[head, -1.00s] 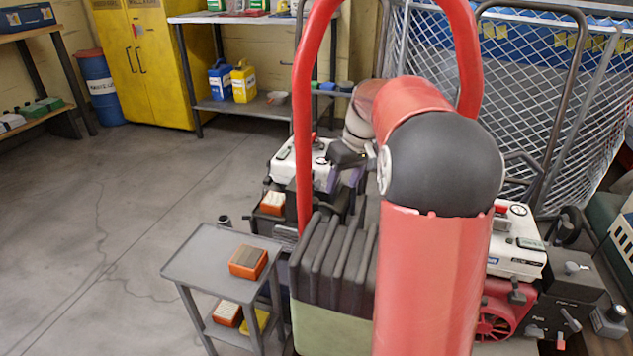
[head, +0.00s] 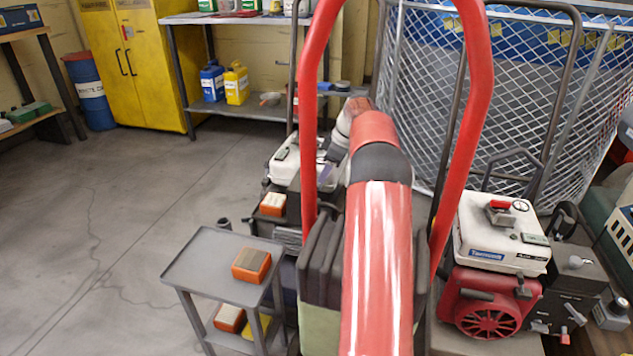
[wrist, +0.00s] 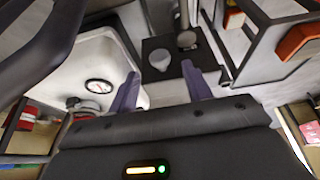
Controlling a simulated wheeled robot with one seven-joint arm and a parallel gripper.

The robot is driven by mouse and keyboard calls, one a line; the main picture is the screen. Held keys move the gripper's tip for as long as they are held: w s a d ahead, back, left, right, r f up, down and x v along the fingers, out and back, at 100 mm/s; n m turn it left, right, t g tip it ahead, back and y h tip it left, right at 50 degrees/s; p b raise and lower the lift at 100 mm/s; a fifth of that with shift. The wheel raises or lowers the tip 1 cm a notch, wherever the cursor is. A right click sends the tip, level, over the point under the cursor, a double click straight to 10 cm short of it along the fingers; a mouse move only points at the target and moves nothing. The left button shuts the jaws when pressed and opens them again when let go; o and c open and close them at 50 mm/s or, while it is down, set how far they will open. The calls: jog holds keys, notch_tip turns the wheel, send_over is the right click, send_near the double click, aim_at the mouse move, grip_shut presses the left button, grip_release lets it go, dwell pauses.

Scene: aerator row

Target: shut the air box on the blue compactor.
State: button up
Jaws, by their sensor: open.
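My gripper (wrist: 158,72) is open in the wrist view, with two purple fingers apart and nothing between them. Beyond the fingers is a black panel (wrist: 157,75) with a round grey part. A white tank (wrist: 85,75) with a round gauge-like cap is left of the fingers.
A grey trolley (head: 215,262) holds an orange block (head: 251,264) on top and others below. A red engine with a white tank (head: 502,235) stands at the right, before a wire mesh (head: 500,110). Red tubing arches around my arm. Open floor lies at the left.

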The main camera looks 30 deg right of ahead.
jog(key=x, duration=0.4)
jog(key=shift+f, duration=0.35)
jog(key=shift+c, duration=0.2)
grip_shut()
